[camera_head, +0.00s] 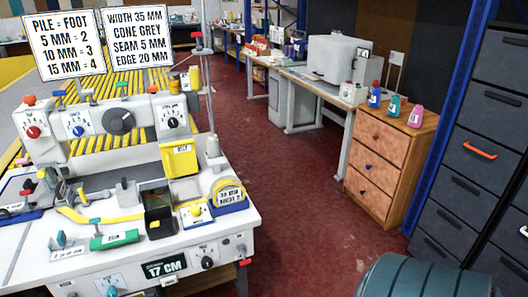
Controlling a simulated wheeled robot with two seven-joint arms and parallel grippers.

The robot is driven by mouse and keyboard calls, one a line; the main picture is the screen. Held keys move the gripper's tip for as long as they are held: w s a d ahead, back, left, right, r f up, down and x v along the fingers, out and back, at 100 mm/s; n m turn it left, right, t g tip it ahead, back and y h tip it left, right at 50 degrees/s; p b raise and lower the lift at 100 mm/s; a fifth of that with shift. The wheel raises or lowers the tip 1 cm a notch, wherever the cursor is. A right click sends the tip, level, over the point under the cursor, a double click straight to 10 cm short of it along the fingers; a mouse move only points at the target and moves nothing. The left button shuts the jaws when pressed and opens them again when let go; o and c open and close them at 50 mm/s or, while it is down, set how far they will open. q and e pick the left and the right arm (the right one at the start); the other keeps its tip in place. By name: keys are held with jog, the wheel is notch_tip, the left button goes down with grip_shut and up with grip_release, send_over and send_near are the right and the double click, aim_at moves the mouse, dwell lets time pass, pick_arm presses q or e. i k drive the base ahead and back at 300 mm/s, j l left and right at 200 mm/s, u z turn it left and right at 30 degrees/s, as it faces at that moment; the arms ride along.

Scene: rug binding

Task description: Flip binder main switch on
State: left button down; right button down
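The binder (130,215) is a white and grey machine bench at the left, covered in dials, knobs and small levers. Its upper panel carries a red knob (33,131), a blue knob (78,130), a large dark dial (121,121) and a dial with a black pointer (172,123). Its front face has a dial with a teal knob (111,289), a black knob (207,262) and a red-tipped lever (243,278) at the right corner. Labels are too small to tell which control is the main switch or its position. Neither gripper is in view.
Two setting signs (64,44) stand above the binder. A wooden drawer cabinet (385,165) with bottles and dark drawers (470,170) stand at the right. A dark teal ribbed rounded object (425,278) fills the bottom right. Red floor (300,205) is clear between.

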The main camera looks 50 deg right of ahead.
aim_at(241, 248)
jog(key=k+l+z, duration=0.1)
jog(key=l, duration=0.25)
jog(key=k+l, duration=0.2)
jog(key=l, duration=0.15)
jog(key=k+l+z, duration=0.15)
jog(key=l, duration=0.2)
jog(key=k+l, duration=0.1)
jog(key=l, duration=0.25)
jog(key=k+l+z, duration=0.15)
jog(key=l, duration=0.2)
